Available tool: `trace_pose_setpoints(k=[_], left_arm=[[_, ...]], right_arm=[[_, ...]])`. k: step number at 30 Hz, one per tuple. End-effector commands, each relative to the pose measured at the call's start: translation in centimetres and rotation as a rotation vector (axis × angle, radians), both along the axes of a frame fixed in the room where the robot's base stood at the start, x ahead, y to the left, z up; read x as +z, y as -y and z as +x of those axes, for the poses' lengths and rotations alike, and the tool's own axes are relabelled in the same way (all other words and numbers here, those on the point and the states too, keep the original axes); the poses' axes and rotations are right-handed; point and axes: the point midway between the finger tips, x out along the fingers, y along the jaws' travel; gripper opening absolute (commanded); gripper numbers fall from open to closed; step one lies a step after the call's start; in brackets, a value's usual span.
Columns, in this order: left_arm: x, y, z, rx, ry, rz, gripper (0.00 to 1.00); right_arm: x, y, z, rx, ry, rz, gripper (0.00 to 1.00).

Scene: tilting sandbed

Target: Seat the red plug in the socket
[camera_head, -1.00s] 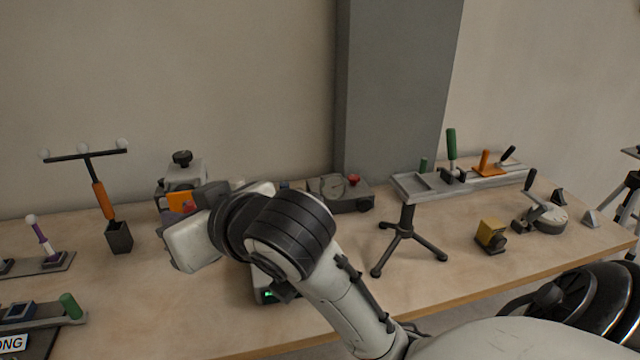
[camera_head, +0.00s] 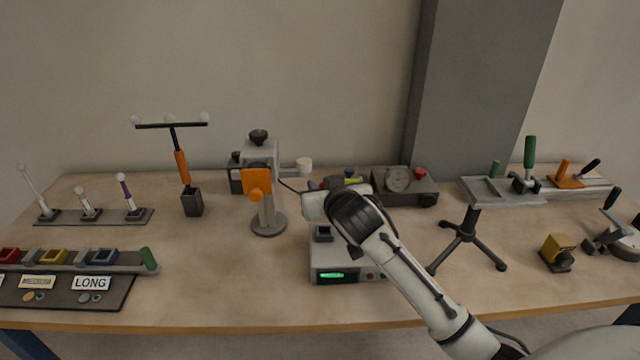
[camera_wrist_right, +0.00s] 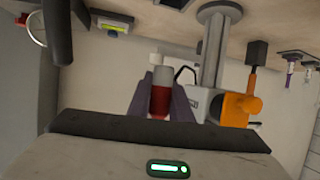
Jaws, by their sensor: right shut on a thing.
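The red plug (camera_wrist_right: 160,101), with a pale grey end, sits between the two purple-grey fingers of my right gripper (camera_wrist_right: 160,95) in the right wrist view. The gripper is shut on it. In the head view my right gripper (camera_head: 316,187) is above the back of a grey box (camera_head: 320,275) with a green display. Its own wrist hides most of the fingers and the plug. A dark square fitting (camera_head: 323,233) shows on the box top; I cannot tell whether it is the socket. My left gripper is not in view.
A grey stand with an orange clamp (camera_head: 257,184) is close left of the gripper. A gauge box (camera_head: 398,182) with a red knob stands right of it, and a black tripod (camera_head: 466,238) further right.

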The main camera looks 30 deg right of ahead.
Motion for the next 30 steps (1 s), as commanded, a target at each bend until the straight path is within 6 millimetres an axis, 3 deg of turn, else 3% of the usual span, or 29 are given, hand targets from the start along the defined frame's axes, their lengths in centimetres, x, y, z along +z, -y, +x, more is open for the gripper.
trace_pose_setpoints(k=[9,30], left_arm=[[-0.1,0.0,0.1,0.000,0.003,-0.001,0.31],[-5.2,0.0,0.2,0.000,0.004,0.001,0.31]], right_arm=[[-2.2,-0.1,0.0,0.001,-0.002,0.000,0.00],[-6.8,-0.1,-0.1,0.002,-0.001,0.000,0.00]])
